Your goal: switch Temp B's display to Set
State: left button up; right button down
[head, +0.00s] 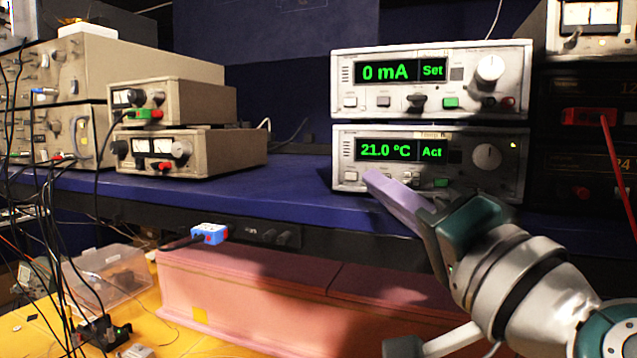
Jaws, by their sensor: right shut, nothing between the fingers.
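The Temp B unit (470,155) is the lower of two stacked white instruments on the blue shelf. Its display (398,149) reads 21.0 °C with "Act" at the right end. A light button (351,176) shows at the lower left of its front, and a round knob (487,156) at the right. My right gripper (373,180) comes in from the lower right, its lilac fingers shut and empty. Its tip lies in front of the lower button row, just right of that button, hiding part of the row. Whether it touches the panel I cannot tell. My left gripper is not in view.
A similar unit (432,60) on top reads 0 mA, Set. Beige instruments (190,150) stand at the left, with hanging black cables (70,240). A pink foam box (270,285) lies below the shelf (290,185). A dark unit (580,150) stands at the right.

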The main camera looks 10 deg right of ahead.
jog(key=shift+w+d, duration=0.45)
jog(key=shift+w, duration=0.25)
jog(key=shift+w, duration=0.1)
dwell(1.5)
jog(key=shift+w+d, duration=0.25)
jog(key=shift+w+d, duration=0.15)
jog(key=shift+w, duration=0.1)
dwell(0.7)
jog(key=shift+s, duration=0.1)
jog(key=shift+s+a, duration=0.4)
jog(key=shift+s, duration=0.15)
jog(key=shift+s+a+p, duration=0.35)
jog(key=shift+s+a, duration=0.35)
jog(key=shift+s, duration=0.35)
jog(key=shift+s+a+p, duration=0.35)
jog(key=shift+s+a, duration=0.35)
jog(key=shift+s, duration=0.3)
